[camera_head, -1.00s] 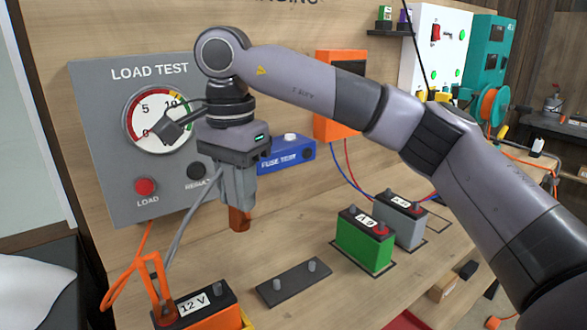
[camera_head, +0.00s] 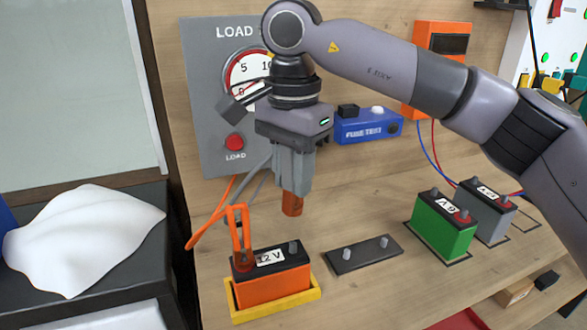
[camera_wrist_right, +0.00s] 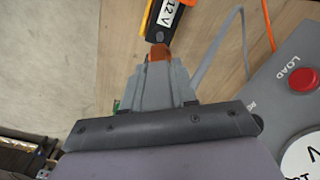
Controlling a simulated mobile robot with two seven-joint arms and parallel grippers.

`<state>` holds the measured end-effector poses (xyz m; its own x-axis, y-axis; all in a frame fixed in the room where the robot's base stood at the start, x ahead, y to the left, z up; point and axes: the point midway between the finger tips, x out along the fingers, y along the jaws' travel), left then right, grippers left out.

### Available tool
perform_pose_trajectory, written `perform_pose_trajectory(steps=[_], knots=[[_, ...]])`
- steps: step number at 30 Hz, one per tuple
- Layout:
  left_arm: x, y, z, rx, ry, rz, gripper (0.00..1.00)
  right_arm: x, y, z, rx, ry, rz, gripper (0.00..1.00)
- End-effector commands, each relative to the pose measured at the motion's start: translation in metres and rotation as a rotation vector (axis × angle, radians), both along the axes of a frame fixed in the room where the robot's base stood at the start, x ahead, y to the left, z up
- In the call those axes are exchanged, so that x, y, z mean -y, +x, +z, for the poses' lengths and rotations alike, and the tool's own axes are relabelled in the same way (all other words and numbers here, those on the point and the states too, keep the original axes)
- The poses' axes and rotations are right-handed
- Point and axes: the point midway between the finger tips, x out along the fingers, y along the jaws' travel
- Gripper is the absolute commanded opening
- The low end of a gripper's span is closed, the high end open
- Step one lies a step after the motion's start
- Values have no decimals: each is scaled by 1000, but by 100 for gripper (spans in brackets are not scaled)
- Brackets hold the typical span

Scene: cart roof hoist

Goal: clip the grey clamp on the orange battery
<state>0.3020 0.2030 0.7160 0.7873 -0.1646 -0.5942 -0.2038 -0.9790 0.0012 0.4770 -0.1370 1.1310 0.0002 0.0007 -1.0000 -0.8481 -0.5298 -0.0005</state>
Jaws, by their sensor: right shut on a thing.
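The orange battery (camera_head: 272,290) has a black top and a 12 V label and sits in a yellow tray (camera_head: 270,312). An orange clamp (camera_head: 240,240) stands on its left post. Its right post (camera_head: 293,247) is bare. My right gripper (camera_head: 293,190) points down, shut on the grey clamp, whose copper-coloured tip (camera_head: 292,206) shows below the fingers. The tip is above the right post in the picture, apart from it. The right wrist view shows the tip (camera_wrist_right: 158,52) near the battery (camera_wrist_right: 164,24). The fingers hide most of the clamp. My left gripper is out of view.
The load test panel (camera_head: 205,110) stands behind, with grey and orange cables near it. A dark plate with two posts (camera_head: 364,256) lies right of the battery. A green battery (camera_head: 442,228) and a grey battery (camera_head: 487,212) stand farther right. A white cloth (camera_head: 80,235) lies left.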

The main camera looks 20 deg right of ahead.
Motion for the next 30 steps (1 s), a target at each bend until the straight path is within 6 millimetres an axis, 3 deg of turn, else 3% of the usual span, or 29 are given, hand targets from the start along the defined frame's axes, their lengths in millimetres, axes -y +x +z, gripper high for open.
perform_pose_trajectory(steps=[15, 30], knots=[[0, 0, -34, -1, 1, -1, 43, 0, 0, -49, 0, 0, 0, 0], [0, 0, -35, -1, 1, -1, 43, 0, 0, -53, 0, 0, 0, 0]])
